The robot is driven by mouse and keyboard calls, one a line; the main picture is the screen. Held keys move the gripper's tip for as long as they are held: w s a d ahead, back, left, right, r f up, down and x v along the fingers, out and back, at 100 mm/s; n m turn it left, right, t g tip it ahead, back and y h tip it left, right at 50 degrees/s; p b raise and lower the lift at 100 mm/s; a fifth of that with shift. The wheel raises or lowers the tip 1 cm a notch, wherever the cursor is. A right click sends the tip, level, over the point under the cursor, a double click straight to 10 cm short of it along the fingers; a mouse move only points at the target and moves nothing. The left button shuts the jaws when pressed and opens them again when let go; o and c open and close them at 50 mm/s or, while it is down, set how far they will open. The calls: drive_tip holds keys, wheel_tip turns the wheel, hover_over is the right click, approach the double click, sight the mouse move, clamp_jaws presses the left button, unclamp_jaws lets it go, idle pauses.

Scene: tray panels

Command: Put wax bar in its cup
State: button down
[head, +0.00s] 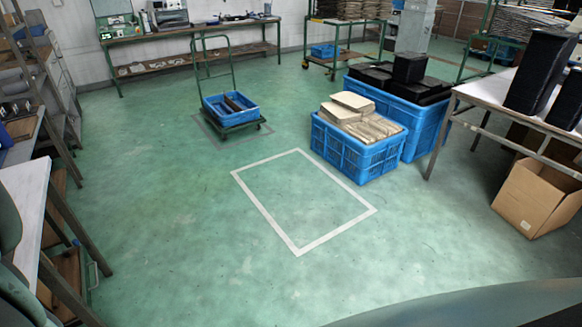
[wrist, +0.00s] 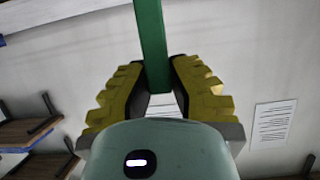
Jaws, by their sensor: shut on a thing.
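In the wrist view my gripper (wrist: 158,82) has its yellow ribbed fingers closed on a straight green bar (wrist: 151,36), which I take to be the wax bar. The bar runs from between the fingertips up past the top edge of the picture, so its far end is out of view. My gripper and the bar do not show in the head view. I cannot make out any cup for the bar in either view.
In the wrist view a printed sheet (wrist: 273,124) lies on a pale surface, and brown trays or shelves (wrist: 30,132) with dark rods are at the left. The head view shows open green floor, blue crates (head: 349,156), a cart (head: 231,121) and a table (head: 490,91).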

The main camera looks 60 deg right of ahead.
drive_tip(key=shift+f, duration=1.85)
drive_tip(key=shift+f+b, duration=0.25)
drive_tip(key=shift+b, duration=0.25)
drive_tip(key=c, duration=1)
unclamp_jaws()
drive_tip(key=shift+r, duration=0.1)
drive_tip(key=shift+r, duration=0.1)
drive_tip(key=shift+r+p, duration=0.2)
drive_tip(key=shift+p, duration=0.3)
drive_tip(key=shift+s+d+r, duration=0.1)
drive_tip(key=shift+s+d, duration=0.05)
drive_tip(key=shift+d, duration=0.4)
drive_tip(key=b+v, duration=0.3)
drive_tip(key=v, duration=0.7)
drive_tip(key=shift+s+d+r, duration=0.1)
drive_tip(key=shift+s+d, duration=0.15)
drive_tip(key=shift+d, duration=0.1)
